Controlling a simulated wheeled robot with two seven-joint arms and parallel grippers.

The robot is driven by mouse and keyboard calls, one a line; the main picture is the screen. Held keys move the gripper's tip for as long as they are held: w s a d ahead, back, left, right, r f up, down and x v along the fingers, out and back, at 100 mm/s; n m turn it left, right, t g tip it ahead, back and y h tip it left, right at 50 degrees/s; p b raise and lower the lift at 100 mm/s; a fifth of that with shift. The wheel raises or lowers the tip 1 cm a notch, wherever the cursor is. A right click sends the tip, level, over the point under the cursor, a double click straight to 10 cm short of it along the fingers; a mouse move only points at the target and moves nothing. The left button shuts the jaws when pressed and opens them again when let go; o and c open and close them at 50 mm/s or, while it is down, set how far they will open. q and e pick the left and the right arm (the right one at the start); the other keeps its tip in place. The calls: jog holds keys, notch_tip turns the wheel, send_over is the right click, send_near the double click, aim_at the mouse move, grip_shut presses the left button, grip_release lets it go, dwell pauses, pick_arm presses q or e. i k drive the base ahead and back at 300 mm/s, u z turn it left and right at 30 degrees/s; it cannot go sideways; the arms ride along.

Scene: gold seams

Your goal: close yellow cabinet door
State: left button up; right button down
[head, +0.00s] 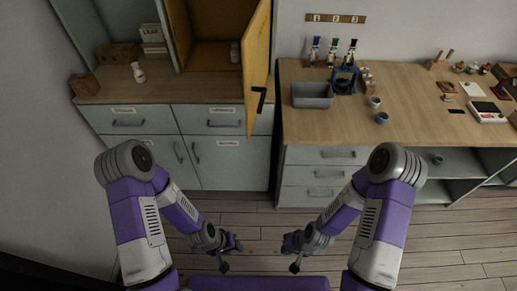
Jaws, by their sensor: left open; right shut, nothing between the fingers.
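The yellow cabinet door (257,62) stands open at the upper middle of the head view, swung out toward me from the right side of the cabinet. A dark handle (259,99) sits on its lower part. The cabinet interior (207,50) is visible, with a small pale item (234,52) inside near the door. My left gripper (229,258) is open and empty, low over the floor in front of the drawers. My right gripper (292,258) is shut and empty, to its right at similar height. Both are well apart from the door.
A wooden counter (420,125) on the right holds a grey bin (312,95), cups (381,118) and a white device (488,112). A small white bottle (138,72) stands on the left counter. Open floor (262,225) lies between my arms.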

aim_at(255, 41)
jog(key=z, duration=0.55)
jog(key=k, duration=0.15)
jog(key=u, duration=1.45)
jog(key=i, duration=0.6)
jog(key=z, duration=0.25)
